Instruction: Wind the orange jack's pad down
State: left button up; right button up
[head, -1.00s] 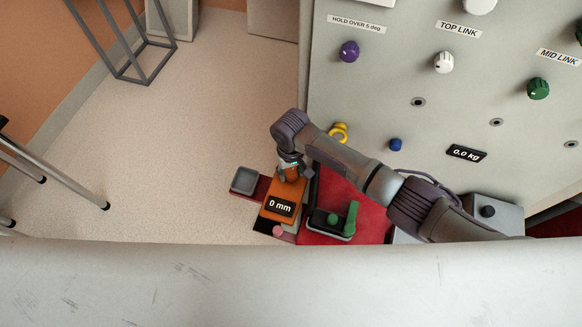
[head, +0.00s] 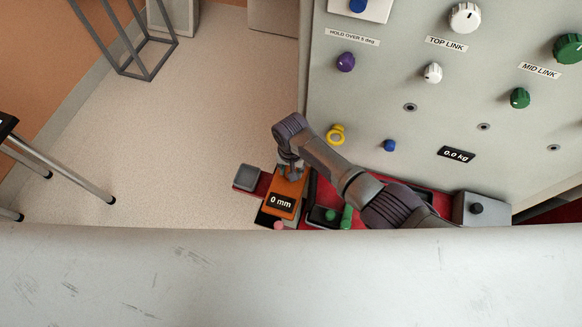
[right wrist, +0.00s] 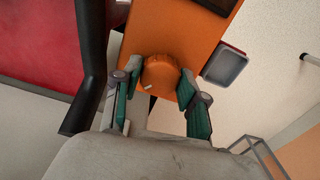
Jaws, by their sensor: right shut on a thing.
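The orange jack (head: 288,187) stands at the lower middle of the head view, and its display (head: 281,202) reads 0 mm. In the right wrist view, its round orange knob (right wrist: 161,73), with a small pale mark, stands out from the orange body (right wrist: 165,30). My right gripper (right wrist: 158,85) has its green-padded fingers on both sides of the knob and is shut on it. In the head view my right arm covers the far end of the jack and the knob. The jack's pad cannot be made out. My left gripper is not in view.
A grey tray (head: 248,178) lies left of the jack. Open floor (head: 190,130) lies left.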

dwell(0.3)
jog(key=o, duration=1.1)
jog(key=shift+o, duration=0.2)
jog(key=shift+r, duration=0.1)
notch_tip(320, 180, up, 12)
